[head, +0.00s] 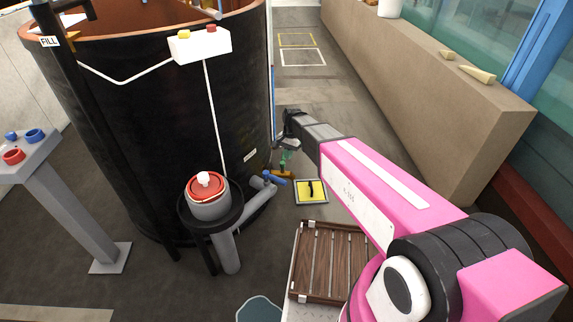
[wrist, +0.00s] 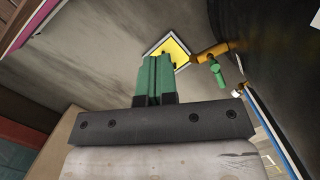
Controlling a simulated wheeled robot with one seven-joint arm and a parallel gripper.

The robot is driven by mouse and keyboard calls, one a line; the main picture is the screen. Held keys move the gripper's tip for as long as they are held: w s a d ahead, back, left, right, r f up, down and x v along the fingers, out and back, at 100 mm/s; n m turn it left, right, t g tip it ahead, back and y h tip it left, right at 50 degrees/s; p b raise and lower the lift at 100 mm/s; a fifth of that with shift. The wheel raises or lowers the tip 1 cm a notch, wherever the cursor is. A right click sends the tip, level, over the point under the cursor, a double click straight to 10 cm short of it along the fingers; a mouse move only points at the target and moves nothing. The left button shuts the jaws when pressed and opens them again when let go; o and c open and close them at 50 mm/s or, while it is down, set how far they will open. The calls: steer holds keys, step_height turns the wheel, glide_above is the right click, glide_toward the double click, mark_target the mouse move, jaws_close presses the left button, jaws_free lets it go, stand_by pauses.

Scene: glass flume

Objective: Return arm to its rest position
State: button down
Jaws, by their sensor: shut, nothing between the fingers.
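My arm, pink with grey and black joints, reaches from the lower right of the head view toward the black tank (head: 165,110). My gripper (head: 286,155) is at its far end, near the tank's right side and above the floor. In the wrist view my gripper (wrist: 153,75) shows its green fingers side by side, shut with nothing between them. Beyond the fingers lie a yellow floor plate (wrist: 172,50) and a brass valve with a green handle (wrist: 216,72). The yellow plate also shows in the head view (head: 311,191), below my gripper.
A wooden slatted crate (head: 318,262) lies below my arm. A grey pipe stand with a red-rimmed pot (head: 208,208) is at the tank's front. A long tan ledge (head: 440,100) runs along the right. A pedestal with colored rings (head: 60,190) stands left. Open floor stretches behind.

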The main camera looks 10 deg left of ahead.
steer(key=s+d+r+n, duration=0.1)
steer(key=s+d, duration=0.3)
steer(key=d, duration=0.7)
steer(key=s+d+r+n+t, duration=0.1)
steer(key=s+d+r, duration=0.2)
steer(key=d, duration=0.8)
steer(key=s+d+r+n, duration=0.1)
steer(key=s+d, duration=0.5)
steer(key=d, duration=0.6)
steer(key=shift+r+n+t+h, duration=0.4)
steer(key=shift+r, duration=0.15)
